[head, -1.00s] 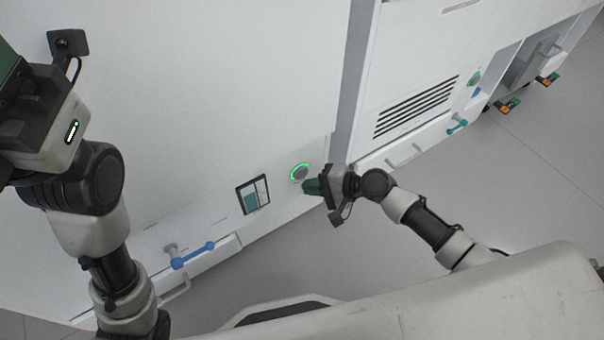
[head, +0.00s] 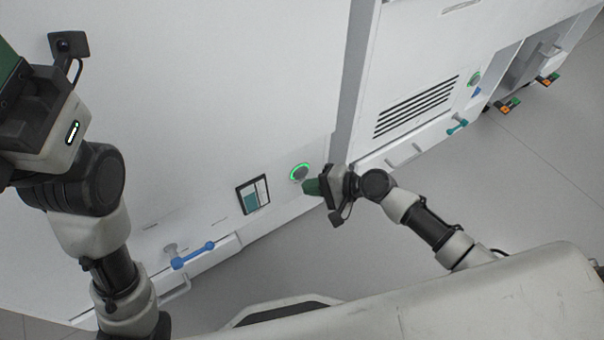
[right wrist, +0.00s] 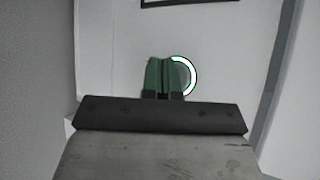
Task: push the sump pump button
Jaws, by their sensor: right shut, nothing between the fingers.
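A round button with a glowing green ring (head: 300,172) is set in the front of the white cabinet, right of a small display. My right gripper (head: 311,187) is shut and empty, its green fingertips just below the button in the head view. In the right wrist view the shut fingers (right wrist: 165,75) cover the left part of the ringed button (right wrist: 186,76). I cannot tell whether the tips touch it. My left arm is at the left; its gripper (head: 12,70) is cut off by the picture edge, and its fingertips are hidden.
The display (head: 253,194) sits left of the button. A blue handle (head: 193,256) sticks out lower left. The grey floor (head: 530,190) at right is clear.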

